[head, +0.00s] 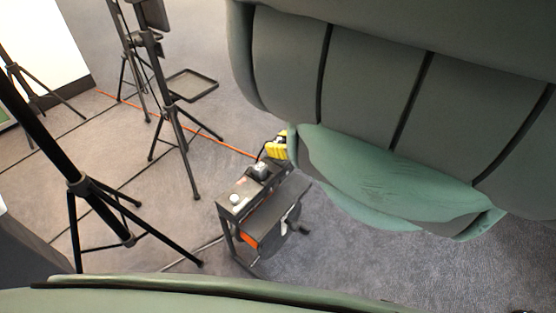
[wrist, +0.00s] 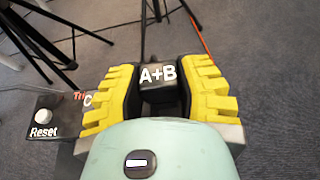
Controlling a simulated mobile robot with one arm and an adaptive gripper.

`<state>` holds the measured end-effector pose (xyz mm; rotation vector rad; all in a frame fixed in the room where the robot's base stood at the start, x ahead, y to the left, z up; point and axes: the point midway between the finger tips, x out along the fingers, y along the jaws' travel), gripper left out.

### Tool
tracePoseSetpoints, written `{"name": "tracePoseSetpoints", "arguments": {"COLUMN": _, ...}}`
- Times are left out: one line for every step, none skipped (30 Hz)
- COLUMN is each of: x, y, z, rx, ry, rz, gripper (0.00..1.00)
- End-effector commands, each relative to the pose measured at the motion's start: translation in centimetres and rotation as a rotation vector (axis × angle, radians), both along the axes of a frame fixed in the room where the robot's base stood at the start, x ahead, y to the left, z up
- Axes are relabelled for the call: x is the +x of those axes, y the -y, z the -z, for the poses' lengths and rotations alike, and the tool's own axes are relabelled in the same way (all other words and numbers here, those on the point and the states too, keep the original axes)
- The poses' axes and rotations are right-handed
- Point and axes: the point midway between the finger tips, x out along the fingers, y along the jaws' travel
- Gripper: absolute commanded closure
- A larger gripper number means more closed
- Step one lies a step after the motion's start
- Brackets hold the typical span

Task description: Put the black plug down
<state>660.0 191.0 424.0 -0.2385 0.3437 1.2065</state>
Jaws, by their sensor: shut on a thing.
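My gripper (wrist: 163,92), with yellow ridged finger pads, is shut on a dark block between its fingers, which I take to be the black plug (wrist: 167,98). White "A+B" lettering shows over the block in the wrist view. In the head view my gripper (head: 277,148) is partly hidden behind my green arm, at the far end of a black stand. A small black piece (head: 260,170) and a thin black cable show beside it. I cannot tell whether the plug touches the stand's top.
The black stand (head: 228,206) has a white knob on top, labelled "Reset" (wrist: 43,116) in the wrist view. Black tripods (head: 128,238) stand to the left, one near a small tray (head: 193,85). An orange cable (head: 225,144) crosses the grey carpet. Carpet right of the stand is clear.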

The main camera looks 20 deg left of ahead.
Motion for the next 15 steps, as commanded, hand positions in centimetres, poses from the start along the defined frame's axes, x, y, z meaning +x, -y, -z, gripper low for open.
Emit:
{"name": "tracePoseSetpoints", "arguments": {"x": 0.1, "y": 0.0, "z": 0.4, "rx": 0.0, "ry": 0.002, "rz": -0.001, "gripper": 1.0}}
{"name": "tracePoseSetpoints", "arguments": {"x": 0.1, "y": 0.0, "z": 0.6, "rx": 0.0, "ry": 0.002, "rz": -0.001, "gripper": 1.0}}
{"name": "tracePoseSetpoints", "arguments": {"x": 0.1, "y": -0.1, "z": 0.9, "rx": 0.001, "ry": 0.002, "rz": -0.001, "gripper": 1.0}}
{"name": "tracePoseSetpoints", "arguments": {"x": 0.1, "y": -0.1, "z": 1.3, "rx": 0.001, "ry": 0.003, "rz": -0.002, "gripper": 1.0}}
{"name": "tracePoseSetpoints", "arguments": {"x": 0.1, "y": -0.1, "z": 1.7, "rx": 0.001, "ry": 0.003, "rz": -0.002, "gripper": 1.0}}
{"name": "tracePoseSetpoints", "arguments": {"x": 0.1, "y": -0.1, "z": 2.3, "rx": 0.001, "ry": 0.003, "rz": -0.002, "gripper": 1.0}}
{"name": "tracePoseSetpoints", "arguments": {"x": 0.1, "y": -0.1, "z": 2.7, "rx": 0.002, "ry": 0.003, "rz": -0.002, "gripper": 1.0}}
{"name": "tracePoseSetpoints", "arguments": {"x": 0.1, "y": -0.1, "z": 3.1, "rx": 0.002, "ry": 0.003, "rz": -0.002, "gripper": 1.0}}
{"name": "tracePoseSetpoints", "arguments": {"x": 0.1, "y": -0.1, "z": 3.5, "rx": 0.002, "ry": 0.003, "rz": -0.002, "gripper": 1.0}}
{"name": "tracePoseSetpoints", "arguments": {"x": 0.1, "y": -0.1, "z": 3.7, "rx": 0.002, "ry": 0.002, "rz": -0.002, "gripper": 1.0}}
{"name": "tracePoseSetpoints", "arguments": {"x": 0.1, "y": -0.1, "z": 3.8, "rx": 0.002, "ry": 0.002, "rz": -0.002, "gripper": 1.0}}
{"name": "tracePoseSetpoints", "arguments": {"x": 0.1, "y": -0.1, "z": 3.8, "rx": 0.002, "ry": 0.003, "rz": -0.001, "gripper": 1.0}}
{"name": "tracePoseSetpoints", "arguments": {"x": 0.1, "y": -0.1, "z": 3.7, "rx": 0.002, "ry": 0.003, "rz": -0.001, "gripper": 1.0}}
{"name": "tracePoseSetpoints", "arguments": {"x": 0.1, "y": -0.1, "z": 3.6, "rx": 0.002, "ry": 0.003, "rz": -0.001, "gripper": 1.0}}
{"name": "tracePoseSetpoints", "arguments": {"x": 0.1, "y": -0.1, "z": 3.5, "rx": 0.003, "ry": 0.002, "rz": 0.0, "gripper": 1.0}}
